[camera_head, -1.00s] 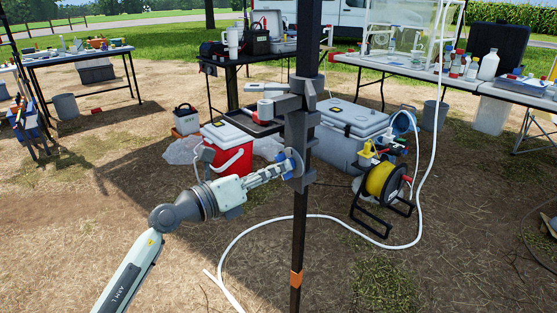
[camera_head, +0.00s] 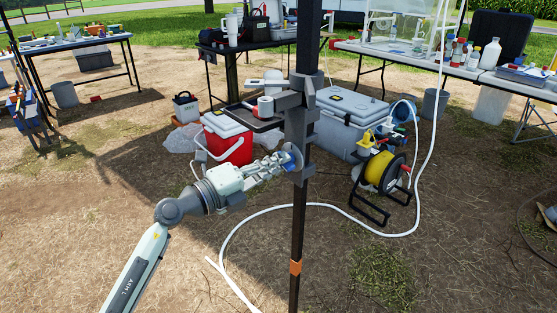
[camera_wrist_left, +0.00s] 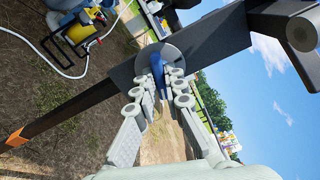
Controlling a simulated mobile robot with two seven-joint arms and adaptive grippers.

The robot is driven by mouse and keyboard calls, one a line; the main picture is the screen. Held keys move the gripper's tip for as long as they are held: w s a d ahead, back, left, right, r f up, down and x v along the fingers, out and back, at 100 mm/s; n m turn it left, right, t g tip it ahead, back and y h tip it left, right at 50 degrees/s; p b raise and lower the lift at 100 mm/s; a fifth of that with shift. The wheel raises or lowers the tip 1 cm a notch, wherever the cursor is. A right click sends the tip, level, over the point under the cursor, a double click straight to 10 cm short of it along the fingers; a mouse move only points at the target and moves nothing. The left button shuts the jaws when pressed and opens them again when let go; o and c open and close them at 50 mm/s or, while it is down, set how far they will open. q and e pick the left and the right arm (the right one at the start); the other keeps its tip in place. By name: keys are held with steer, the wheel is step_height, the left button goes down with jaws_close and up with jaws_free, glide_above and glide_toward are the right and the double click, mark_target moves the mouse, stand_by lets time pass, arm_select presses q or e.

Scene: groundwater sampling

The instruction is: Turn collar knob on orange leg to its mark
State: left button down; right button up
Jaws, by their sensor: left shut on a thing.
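The dark leg (camera_head: 299,225) stands upright in the middle of the head view, with an orange band (camera_head: 295,267) low on it. A grey collar (camera_head: 300,125) sits around the leg, and its knob is a grey disc with a blue grip bar (camera_head: 289,160). My left gripper (camera_head: 284,163) reaches in from the left and is shut on the blue bar. In the left wrist view the fingers close on both sides of the blue bar (camera_wrist_left: 158,72) in front of the round disc (camera_wrist_left: 150,60). I cannot make out the mark. My right gripper is not in view.
Behind the leg are a red cooler (camera_head: 228,141), a grey cooler (camera_head: 345,128) and a yellow hose reel (camera_head: 382,176). A white hose (camera_head: 250,226) curves over the ground. Open ground lies left.

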arm_select(q)
steer(key=n, duration=0.3)
steer(key=shift+n, duration=0.3)
steer(key=n, duration=1.7)
steer(key=shift+n, duration=0.3)
steer(key=c, duration=1.5)
jaws_free()
steer(key=shift+c, duration=0.2)
